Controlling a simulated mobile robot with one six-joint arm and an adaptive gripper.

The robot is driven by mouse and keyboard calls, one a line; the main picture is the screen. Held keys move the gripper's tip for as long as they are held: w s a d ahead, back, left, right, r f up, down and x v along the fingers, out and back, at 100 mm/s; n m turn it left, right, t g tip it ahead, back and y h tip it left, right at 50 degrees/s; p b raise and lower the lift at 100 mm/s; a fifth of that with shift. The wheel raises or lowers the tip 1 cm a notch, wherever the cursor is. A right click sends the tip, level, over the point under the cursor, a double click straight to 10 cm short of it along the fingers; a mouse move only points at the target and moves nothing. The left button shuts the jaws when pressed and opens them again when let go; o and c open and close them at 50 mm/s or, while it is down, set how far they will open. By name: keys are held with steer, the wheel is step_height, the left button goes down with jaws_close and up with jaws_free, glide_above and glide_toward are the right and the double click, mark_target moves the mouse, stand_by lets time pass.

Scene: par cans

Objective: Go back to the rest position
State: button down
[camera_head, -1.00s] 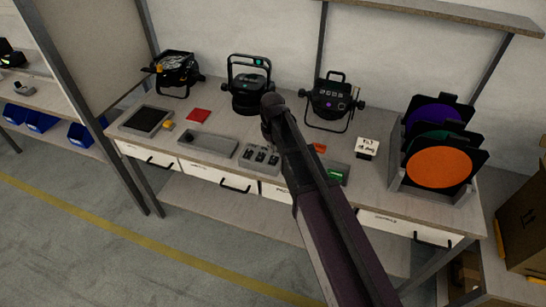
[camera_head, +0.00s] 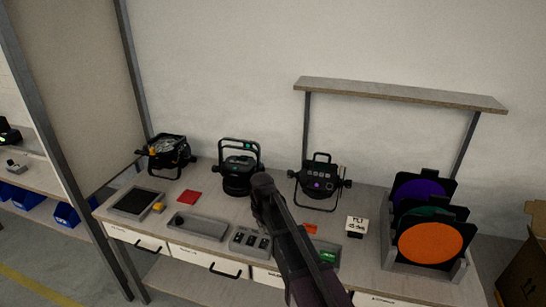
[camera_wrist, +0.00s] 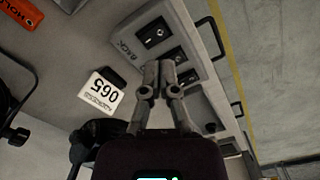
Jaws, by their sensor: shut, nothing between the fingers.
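My gripper (camera_wrist: 158,78) shows in the wrist view with both fingers together and nothing between them. It is above the bench, beside the grey switch box (camera_wrist: 155,40) in that picture. In the head view my dark arm reaches up from the bottom over the bench, and its fingers cannot be made out there. The bench (camera_head: 182,215) carries three black par cans: a left one (camera_head: 167,155), a middle one (camera_head: 238,172) and a right one (camera_head: 319,184). All three stand along the wall side.
A rack of coloured filters (camera_head: 430,243) stands at the bench's right end. A shelf (camera_head: 400,95) hangs above. A cardboard box (camera_head: 525,265) stands right.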

steer(key=s+d+m, duration=0.4)
steer(key=s+d, duration=0.3)
steer(key=d, duration=0.4)
steer(key=s+d+m, duration=0.5)
steer(key=s+d, duration=0.3)
steer(key=d, duration=0.3)
steer(key=shift+s+d, duration=0.25)
steer(key=shift+d, duration=0.15)
